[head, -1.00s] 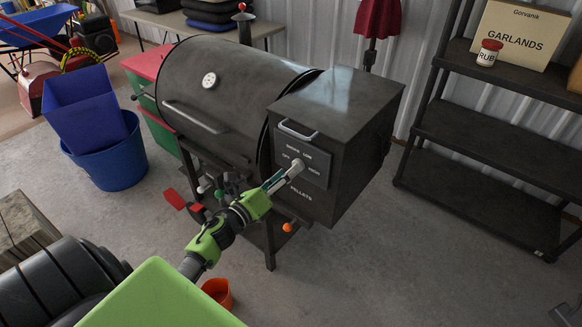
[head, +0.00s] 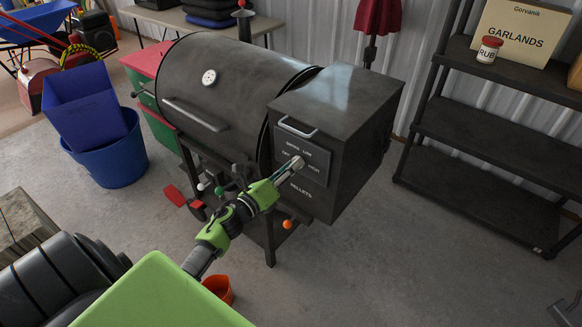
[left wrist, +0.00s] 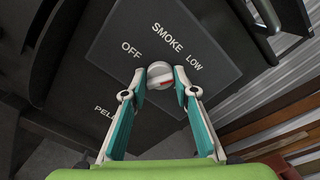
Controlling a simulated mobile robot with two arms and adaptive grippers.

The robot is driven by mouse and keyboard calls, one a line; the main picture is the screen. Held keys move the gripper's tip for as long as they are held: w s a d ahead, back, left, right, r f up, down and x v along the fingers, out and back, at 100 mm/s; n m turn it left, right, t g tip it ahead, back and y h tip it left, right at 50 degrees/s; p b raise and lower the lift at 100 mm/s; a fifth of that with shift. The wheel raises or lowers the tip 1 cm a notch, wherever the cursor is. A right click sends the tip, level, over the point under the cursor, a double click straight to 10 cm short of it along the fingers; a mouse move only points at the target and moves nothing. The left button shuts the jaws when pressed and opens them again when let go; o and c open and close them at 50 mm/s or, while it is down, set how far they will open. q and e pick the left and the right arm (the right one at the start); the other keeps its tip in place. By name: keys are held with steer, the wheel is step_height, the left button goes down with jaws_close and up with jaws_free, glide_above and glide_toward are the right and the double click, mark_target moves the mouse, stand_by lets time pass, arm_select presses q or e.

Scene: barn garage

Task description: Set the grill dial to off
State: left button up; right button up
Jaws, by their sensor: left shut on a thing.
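The grill (head: 225,95) is a dark barrel smoker with a box-shaped pellet hopper (head: 335,100) on its right. The hopper's front panel (head: 311,155) carries the dial with labels around it. The dial (left wrist: 160,71) is a pale round knob with a red mark on its lower side in the left wrist view. OFF, SMOKE and LOW are readable there; HIGH is hidden in that view. My left gripper (left wrist: 160,88) is shut on the dial, one teal finger on each side. It also shows at the panel in the head view (head: 293,166). My right gripper is not in view.
A hopper handle (head: 298,129) sits just above the dial. Small knobs, including an orange one (head: 287,224), stick out below. Blue bins (head: 108,150) stand left, a dark shelf rack (head: 490,140) right. The floor between hopper and rack is clear.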

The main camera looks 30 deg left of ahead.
arm_select(q)
steer(key=shift+n, duration=0.3)
steer(key=n+p, duration=0.1)
steer(key=n, duration=0.6)
steer(key=n+p, duration=0.1)
steer(key=n, duration=0.7)
steer(key=n+p, duration=0.2)
steer(key=n, duration=0.6)
steer(key=shift+f, duration=0.35)
steer(key=shift+n, duration=0.3)
steer(key=shift+d, duration=0.1)
steer(key=o, duration=1.1)
